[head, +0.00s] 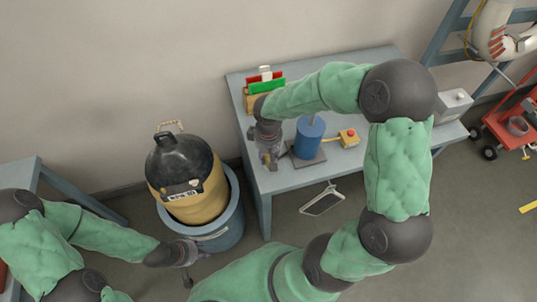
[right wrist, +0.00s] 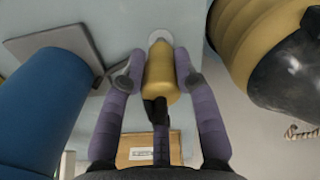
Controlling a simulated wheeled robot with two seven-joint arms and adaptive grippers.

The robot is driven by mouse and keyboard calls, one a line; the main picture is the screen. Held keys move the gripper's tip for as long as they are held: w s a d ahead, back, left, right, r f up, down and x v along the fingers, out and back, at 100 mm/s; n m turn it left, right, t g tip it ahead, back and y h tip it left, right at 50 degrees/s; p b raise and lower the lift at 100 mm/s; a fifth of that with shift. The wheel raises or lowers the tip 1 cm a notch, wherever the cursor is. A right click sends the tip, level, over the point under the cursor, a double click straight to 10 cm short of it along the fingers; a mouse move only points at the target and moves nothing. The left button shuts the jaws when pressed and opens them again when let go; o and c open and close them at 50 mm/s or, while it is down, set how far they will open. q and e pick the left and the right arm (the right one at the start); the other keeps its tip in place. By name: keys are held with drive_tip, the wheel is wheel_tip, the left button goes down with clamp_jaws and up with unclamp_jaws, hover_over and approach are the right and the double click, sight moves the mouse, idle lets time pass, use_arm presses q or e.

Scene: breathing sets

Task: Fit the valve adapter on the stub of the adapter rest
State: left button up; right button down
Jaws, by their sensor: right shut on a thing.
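My right gripper (head: 269,157) is above the table's left front part. In the right wrist view its purple fingers (right wrist: 160,80) are shut on a brass-coloured cylinder with a dark end, the valve adapter (right wrist: 160,78). A pale round piece (right wrist: 159,37), which may be part of the adapter rest, shows just past the adapter's far end. The adapter hides most of it, and I cannot tell whether they touch. No stub shows clearly. My left gripper (head: 188,277) hangs at the lower left, beside the blue tub and away from the table; its fingers are too small to judge.
A blue cylinder (head: 309,136) stands on a grey plate right of the right gripper. A yellow box with a red button (head: 348,138) is farther right. A wooden holder (head: 252,101) stands behind. A black-topped yellow drum (head: 185,180) sits in a blue tub (head: 237,205) left of the table.

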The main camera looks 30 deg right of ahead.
drive_tip(key=shift+f+b, duration=0.9)
drive_tip(key=shift+f, duration=0.3)
drive_tip(key=c, duration=0.8)
unclamp_jaws()
drive_tip(key=shift+c, duration=0.2)
wheel_tip(320, 180, up, 12)
drive_tip(key=shift+s+f, duration=0.1)
